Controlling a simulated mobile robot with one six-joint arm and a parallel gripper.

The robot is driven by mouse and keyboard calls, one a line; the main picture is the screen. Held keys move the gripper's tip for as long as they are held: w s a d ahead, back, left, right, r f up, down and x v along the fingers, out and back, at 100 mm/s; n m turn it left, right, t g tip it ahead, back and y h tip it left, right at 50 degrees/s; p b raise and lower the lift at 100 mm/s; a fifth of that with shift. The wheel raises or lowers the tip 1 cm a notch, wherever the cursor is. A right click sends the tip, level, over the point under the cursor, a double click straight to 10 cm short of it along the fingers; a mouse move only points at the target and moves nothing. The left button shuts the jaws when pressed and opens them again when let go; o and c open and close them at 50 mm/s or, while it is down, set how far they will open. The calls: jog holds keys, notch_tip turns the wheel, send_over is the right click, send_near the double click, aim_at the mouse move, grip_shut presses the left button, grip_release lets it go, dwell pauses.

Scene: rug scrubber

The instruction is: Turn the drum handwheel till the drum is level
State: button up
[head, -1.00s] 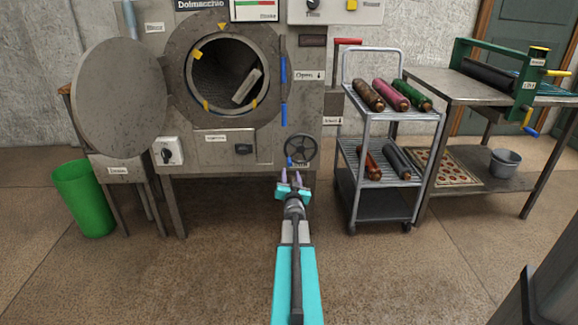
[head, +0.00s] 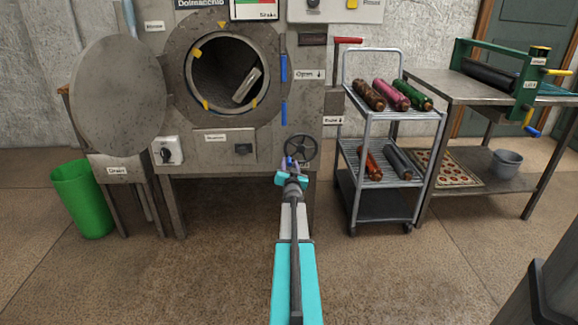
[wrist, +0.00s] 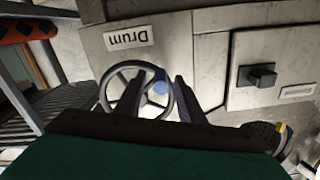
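The drum handwheel (head: 303,148) is a dark spoked wheel low on the front of the grey machine. It also shows in the wrist view (wrist: 106,90), with a blue knob (wrist: 160,87) on its right side there. My gripper (head: 290,163) is at the wheel's lower left in the head view and covers part of it. In the wrist view my gripper (wrist: 158,80) is open, with the blue knob between its two fingers and gaps visible. Touch cannot be told. The drum (head: 215,85) is a dark round opening with yellow marks and a pale slab inside.
The round door (head: 120,95) stands open at left. A green bin (head: 82,200) stands below it. A wheeled rack (head: 385,112) with several rolls stands close right of the handwheel, beside a metal table (head: 450,90). The floor in front is clear.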

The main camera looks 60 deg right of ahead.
jog(key=shift+w+d, duration=0.3)
jog(key=shift+d, duration=0.1)
grip_shut()
jog(key=shift+a, duration=0.2)
jog(key=shift+d, duration=0.15)
